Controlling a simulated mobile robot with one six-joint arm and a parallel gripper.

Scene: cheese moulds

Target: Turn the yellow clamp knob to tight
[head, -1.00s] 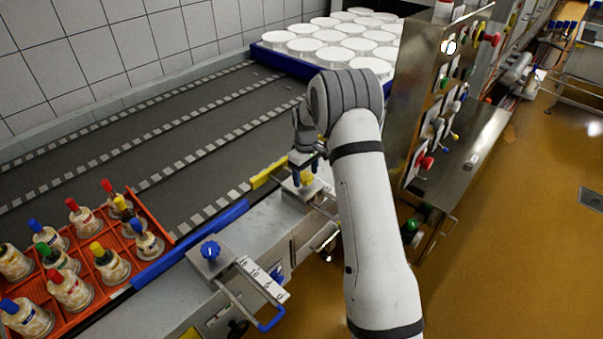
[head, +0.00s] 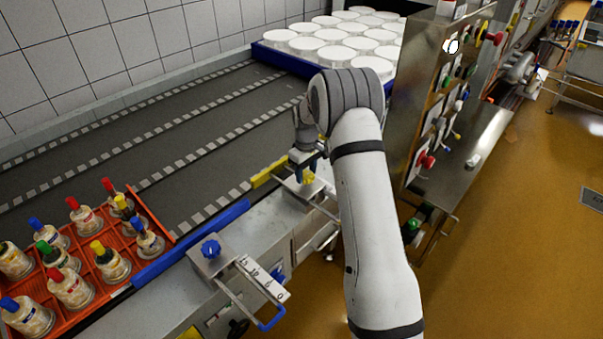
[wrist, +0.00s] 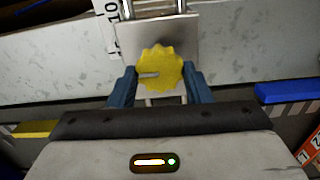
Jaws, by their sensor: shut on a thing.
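The yellow clamp knob (wrist: 161,68) is a scalloped disc with a pale slot mark pointing left in the wrist view. It sits on a metal clamp plate (wrist: 181,32). My gripper (wrist: 161,84) points down at the knob, with one blue finger on each side of it, shut on it. In the head view the yellow knob (head: 308,177) shows just below my gripper (head: 309,165), partly hidden by the fingers. The rest of the knob's clamp is partly behind my arm in the head view.
An orange crate (head: 152,215) holds several bottle-like pieces with coloured tops. A control panel (head: 421,100) stands right of my arm. The belt (head: 120,170) is largely clear.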

